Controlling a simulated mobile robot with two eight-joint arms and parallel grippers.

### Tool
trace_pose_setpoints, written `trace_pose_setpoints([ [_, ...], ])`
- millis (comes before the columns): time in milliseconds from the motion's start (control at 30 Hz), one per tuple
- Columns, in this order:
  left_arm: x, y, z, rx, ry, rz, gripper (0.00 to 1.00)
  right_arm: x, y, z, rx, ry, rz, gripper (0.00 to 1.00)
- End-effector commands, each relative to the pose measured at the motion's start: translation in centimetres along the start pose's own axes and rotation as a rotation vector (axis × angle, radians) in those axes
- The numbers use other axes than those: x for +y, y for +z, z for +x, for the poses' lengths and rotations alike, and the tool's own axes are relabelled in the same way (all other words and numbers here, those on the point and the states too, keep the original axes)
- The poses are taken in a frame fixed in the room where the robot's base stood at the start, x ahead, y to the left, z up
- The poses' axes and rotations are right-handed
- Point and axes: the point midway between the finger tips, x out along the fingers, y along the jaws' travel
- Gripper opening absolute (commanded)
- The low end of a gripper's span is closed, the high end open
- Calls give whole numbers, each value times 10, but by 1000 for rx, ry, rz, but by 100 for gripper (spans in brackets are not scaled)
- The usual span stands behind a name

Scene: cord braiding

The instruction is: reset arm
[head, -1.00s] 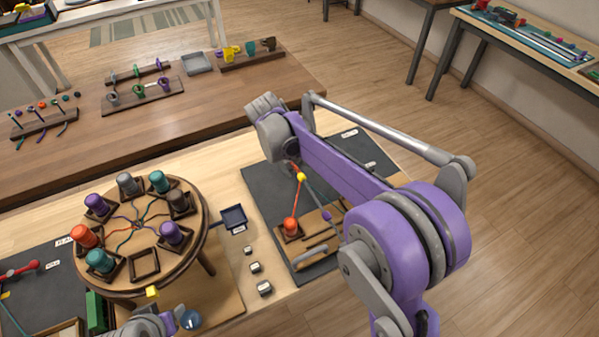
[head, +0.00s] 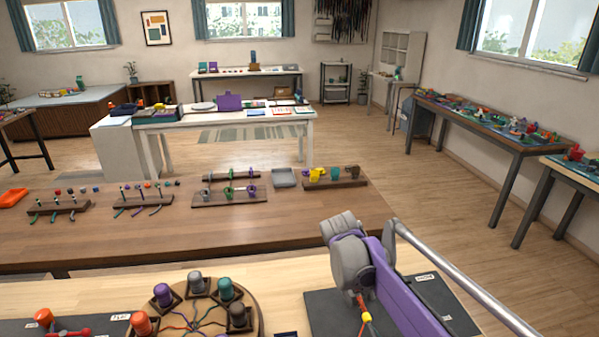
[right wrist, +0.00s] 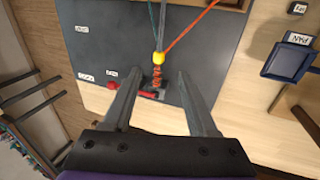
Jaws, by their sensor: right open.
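My right arm's grey wrist and purple link reach over a dark mat in the head view, with the fingertips hidden there. In the right wrist view my right gripper (right wrist: 157,78) is open, its two fingers apart. A yellow piece (right wrist: 158,58) with teal, grey and orange strands shows just past the fingertips, with no visible finger contact. The yellow piece also shows below my wrist in the head view (head: 366,317). The round braiding stand (head: 190,322) is cut off at the bottom, with orange, purple, grey, teal and brown bobbins on it. My left gripper is out of view.
The dark mat (head: 322,318) lies under my right arm. A dark blue tray (right wrist: 287,61) is at the right of the wrist view. Behind, a brown table (head: 130,242) carries racks and a grey tray (head: 284,178). Open floor lies to the right.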

Motion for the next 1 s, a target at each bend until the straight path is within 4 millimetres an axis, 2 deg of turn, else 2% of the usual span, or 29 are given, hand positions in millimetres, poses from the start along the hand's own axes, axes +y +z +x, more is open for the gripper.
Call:
trace_pose_setpoints([
  [167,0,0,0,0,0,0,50,0,46,-9,73,-55,16,58],
  [333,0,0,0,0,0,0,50,-8,108,-8,176,-128,45,58],
  [500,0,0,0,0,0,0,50,-23,168,5,283,-194,80,58],
  [633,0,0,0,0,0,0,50,-37,208,21,355,-235,110,58],
  [800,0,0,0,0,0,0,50,-49,238,39,420,-269,138,58],
  [1000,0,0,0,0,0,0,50,-54,248,46,443,-279,148,58],
])
